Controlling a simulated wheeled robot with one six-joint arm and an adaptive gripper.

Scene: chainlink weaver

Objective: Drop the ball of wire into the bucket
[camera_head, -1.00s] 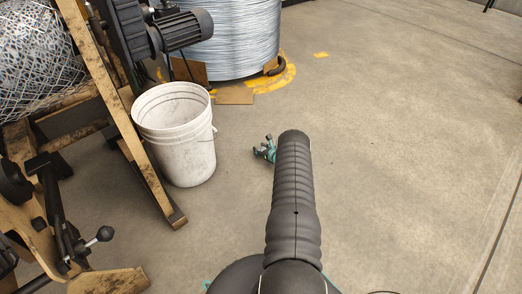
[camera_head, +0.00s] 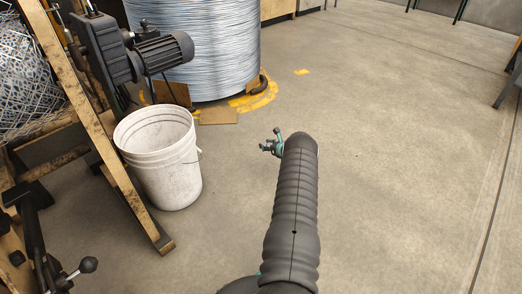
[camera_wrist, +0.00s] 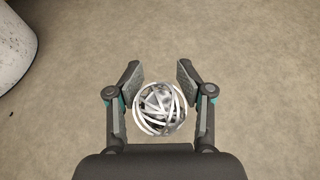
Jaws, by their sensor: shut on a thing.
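A white, scuffed bucket (camera_head: 172,178) stands upright on the floor left of my arm in the head view. Its rim is open at the top, and I see no wire in the part of its inside that shows. Its side also shows at the top left of the wrist view (camera_wrist: 14,42). The ball of wire (camera_wrist: 160,108), a round tangle of silvery strands, sits between the fingers of my gripper (camera_wrist: 158,80), which is shut on it. In the head view my gripper (camera_head: 271,145) is mostly hidden behind my arm, right of the bucket and apart from it. The ball is not discernible there.
A wooden frame (camera_head: 95,130) with a motor (camera_head: 165,52) stands close left of the bucket. A large wire coil (camera_head: 215,50) stands behind it, with cardboard (camera_head: 218,116) on the floor. A black lever knob (camera_head: 88,265) is at lower left. The floor to the right is clear.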

